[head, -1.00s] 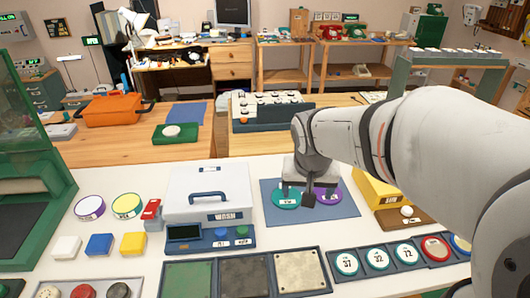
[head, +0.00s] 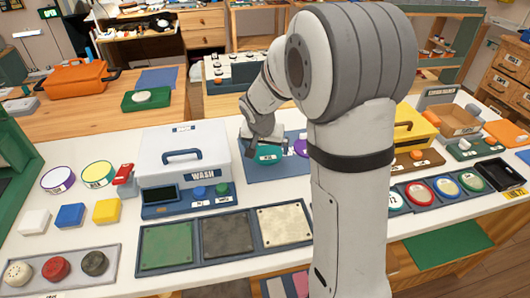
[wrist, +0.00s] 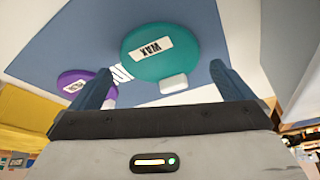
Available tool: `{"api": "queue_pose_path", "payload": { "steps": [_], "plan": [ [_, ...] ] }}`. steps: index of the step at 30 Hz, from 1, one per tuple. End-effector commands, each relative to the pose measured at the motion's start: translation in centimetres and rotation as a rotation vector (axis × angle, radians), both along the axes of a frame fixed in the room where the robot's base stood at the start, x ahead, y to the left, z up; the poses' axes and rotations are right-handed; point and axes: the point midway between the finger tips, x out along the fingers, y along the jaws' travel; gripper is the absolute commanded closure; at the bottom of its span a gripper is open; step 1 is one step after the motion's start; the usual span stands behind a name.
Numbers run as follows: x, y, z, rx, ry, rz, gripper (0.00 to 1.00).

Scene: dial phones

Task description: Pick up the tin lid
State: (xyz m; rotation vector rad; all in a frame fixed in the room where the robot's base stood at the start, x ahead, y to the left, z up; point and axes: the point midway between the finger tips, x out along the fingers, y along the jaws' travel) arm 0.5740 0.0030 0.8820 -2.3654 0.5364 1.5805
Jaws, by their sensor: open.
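A teal round lid (wrist: 160,52) with a white label reading "WAX" and a small white tab lies on a blue mat (wrist: 60,35). It also shows in the head view (head: 268,157), partly behind my gripper (head: 262,146). A purple round lid (wrist: 77,90) lies beside it on the mat, and its edge shows in the head view (head: 301,146). In the wrist view my gripper (wrist: 162,73) is open, its blue fingers spread to either side of the teal lid's near edge. Nothing is held between them. I cannot tell whether the fingers touch the lid.
A white case marked "WASH" (head: 190,157) stands just left of the mat. Two round tins, purple-rimmed (head: 57,179) and green-rimmed (head: 98,175), sit farther left. A yellow box (head: 412,130) stands to the right. Square panels (head: 228,237) line the front. My arm hides part of the counter.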

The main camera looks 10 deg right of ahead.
Motion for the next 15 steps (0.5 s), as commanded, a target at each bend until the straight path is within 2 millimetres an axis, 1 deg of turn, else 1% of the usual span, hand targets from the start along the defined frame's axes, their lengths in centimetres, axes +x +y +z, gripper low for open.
{"api": "queue_pose_path", "payload": {
  "steps": [1,5,13,15],
  "plan": [
    [0.3,-0.1,-0.9,-0.001,0.003,0.0,0.0],
    [0.7,-0.3,-2.0,0.0,0.001,0.001,0.0],
    [0.8,-0.3,-2.2,0.0,-0.001,0.001,0.0],
    [0.8,-0.3,-2.2,0.0,0.0,0.001,0.06]
  ]
}}
